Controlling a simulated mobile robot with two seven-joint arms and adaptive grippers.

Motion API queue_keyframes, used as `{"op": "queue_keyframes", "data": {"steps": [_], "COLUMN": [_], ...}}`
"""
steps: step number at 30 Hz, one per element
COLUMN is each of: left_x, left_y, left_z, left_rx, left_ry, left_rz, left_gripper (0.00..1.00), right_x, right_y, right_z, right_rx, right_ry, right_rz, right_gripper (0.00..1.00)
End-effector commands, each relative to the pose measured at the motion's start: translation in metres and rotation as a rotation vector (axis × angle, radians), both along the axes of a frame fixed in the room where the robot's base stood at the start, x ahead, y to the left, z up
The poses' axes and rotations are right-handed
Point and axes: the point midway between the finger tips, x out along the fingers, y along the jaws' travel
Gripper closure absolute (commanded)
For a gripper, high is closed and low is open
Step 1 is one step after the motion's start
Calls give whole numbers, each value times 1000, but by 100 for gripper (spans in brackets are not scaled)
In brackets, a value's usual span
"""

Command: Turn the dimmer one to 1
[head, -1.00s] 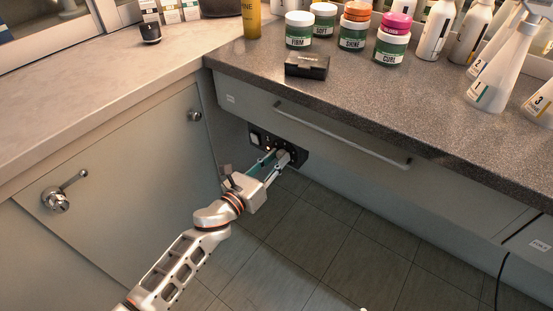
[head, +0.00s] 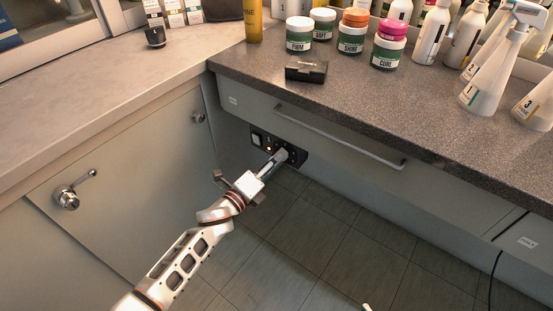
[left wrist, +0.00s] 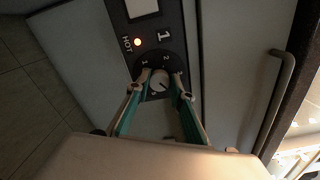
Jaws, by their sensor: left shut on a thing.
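The dimmer one is a pale round knob (left wrist: 159,82) on a black panel (head: 257,139) under the dark counter's drawer. In the left wrist view the panel (left wrist: 176,43) carries a large 1, the word HOT beside a lit orange lamp, and a dial plate with small marks 1 and 2 near the knob. My left gripper (left wrist: 160,88) is shut on the knob, one finger on each side. In the head view my left gripper (head: 280,157) reaches the panel and hides most of the knob. The knob's exact setting is hard to read.
A long drawer handle (head: 338,137) runs just above and right of the panel. A cabinet door with a lever handle (head: 69,197) stands at left. Jars and spray bottles (head: 491,75) crowd the dark counter (head: 400,108). The floor below is clear.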

Motion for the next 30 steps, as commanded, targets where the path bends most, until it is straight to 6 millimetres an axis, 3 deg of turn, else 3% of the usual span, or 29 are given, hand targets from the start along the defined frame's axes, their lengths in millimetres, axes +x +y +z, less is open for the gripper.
{"op": "queue_keyframes", "data": {"steps": [30], "left_x": [-1], "left_y": [-1], "left_z": [-2], "left_rx": [-780], "left_ry": [568], "left_rz": [-2], "left_gripper": [99], "right_x": [-9], "right_y": [-15], "right_z": [-13], "right_rx": [-83], "right_ry": [27], "right_rz": [22], "right_gripper": [60]}}
